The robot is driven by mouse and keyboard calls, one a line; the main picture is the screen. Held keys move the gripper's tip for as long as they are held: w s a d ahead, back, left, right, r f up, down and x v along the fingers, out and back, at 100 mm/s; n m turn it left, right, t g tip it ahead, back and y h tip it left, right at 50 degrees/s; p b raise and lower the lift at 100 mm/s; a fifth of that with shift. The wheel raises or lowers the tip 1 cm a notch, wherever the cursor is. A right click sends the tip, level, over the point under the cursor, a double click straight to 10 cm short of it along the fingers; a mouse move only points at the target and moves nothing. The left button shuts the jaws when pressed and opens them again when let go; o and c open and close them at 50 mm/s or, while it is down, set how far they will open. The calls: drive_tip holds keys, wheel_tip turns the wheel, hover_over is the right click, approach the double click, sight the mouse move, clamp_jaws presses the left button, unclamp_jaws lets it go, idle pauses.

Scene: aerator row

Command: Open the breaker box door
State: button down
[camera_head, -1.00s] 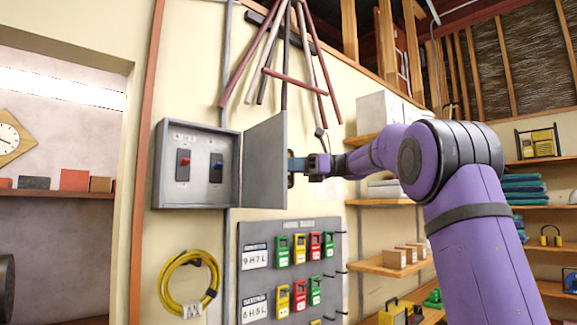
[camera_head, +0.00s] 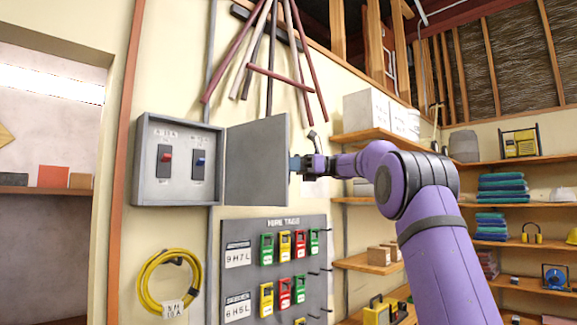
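The grey breaker box (camera_head: 145,188) is mounted on the cream wall at the left of centre. My gripper (camera_head: 297,164) is at the door's right, free edge, on the side facing away from the box. Its fingertips are partly hidden by the door edge and small in the picture, so I cannot tell whether they grip a handle.
A tag board (camera_head: 232,288) with several coloured tags hangs below the door. A coiled yellow cable (camera_head: 146,283) hangs below the box. Pipes (camera_head: 267,55) lean on the wall above. Shelves (camera_head: 363,265) with boxes stand behind my arm at the right.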

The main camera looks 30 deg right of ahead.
drive_tip(key=c, duration=1.2)
unclamp_jaws()
drive_tip(key=shift+a, duration=0.1)
drive_tip(key=v, duration=1)
drive_tip(key=shift+d, duration=0.4)
